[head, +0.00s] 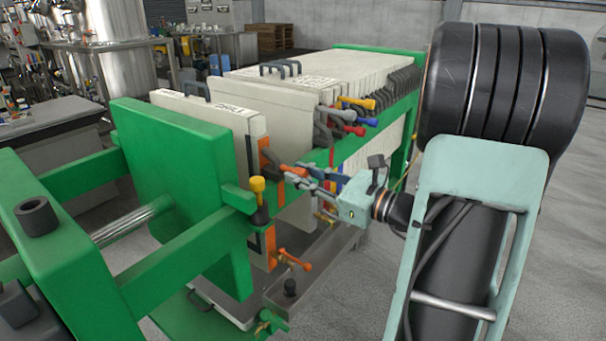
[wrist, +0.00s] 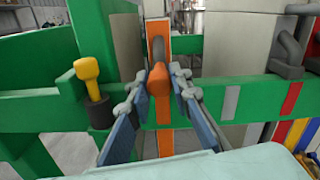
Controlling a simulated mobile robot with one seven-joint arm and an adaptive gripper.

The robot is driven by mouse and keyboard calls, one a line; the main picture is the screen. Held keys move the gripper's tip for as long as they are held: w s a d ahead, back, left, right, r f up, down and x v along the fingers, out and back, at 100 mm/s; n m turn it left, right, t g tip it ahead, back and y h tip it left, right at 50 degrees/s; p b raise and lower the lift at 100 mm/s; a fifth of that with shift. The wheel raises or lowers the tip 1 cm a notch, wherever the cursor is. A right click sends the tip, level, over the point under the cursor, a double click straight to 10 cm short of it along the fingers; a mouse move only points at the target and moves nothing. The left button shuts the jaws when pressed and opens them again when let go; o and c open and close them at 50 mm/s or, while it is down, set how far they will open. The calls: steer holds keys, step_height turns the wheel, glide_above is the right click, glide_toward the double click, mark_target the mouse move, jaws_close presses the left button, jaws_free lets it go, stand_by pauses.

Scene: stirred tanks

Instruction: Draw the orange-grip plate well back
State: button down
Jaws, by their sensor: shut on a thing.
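The orange-grip plate (head: 226,121) is a pale slab hanging upright just right of the green pressing head (head: 165,165). Its near edge carries an orange strip (head: 267,157), also seen in the wrist view (wrist: 157,40). My gripper (head: 297,174) reaches in from the right at the near side rail. In the wrist view its blue-grey fingers (wrist: 158,88) are shut on the orange grip (wrist: 159,80), one on each side. In the head view the fingers partly hide the grip. A gap shows between this plate and the plate pack (head: 345,75) to the right.
The green side rail (head: 345,133) runs along the near side. Several handles, coloured red (head: 352,129), blue and yellow, crowd it to the right. A yellow-topped knob (head: 257,188) stands on the rail left of my gripper, also in the wrist view (wrist: 88,70). A metal trough (head: 315,265) lies below.

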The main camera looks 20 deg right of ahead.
steer(key=shift+f, duration=0.15)
steer(key=c, duration=1.7)
jaws_free()
steer(key=shift+c, duration=0.2)
steer(key=v, duration=1.2)
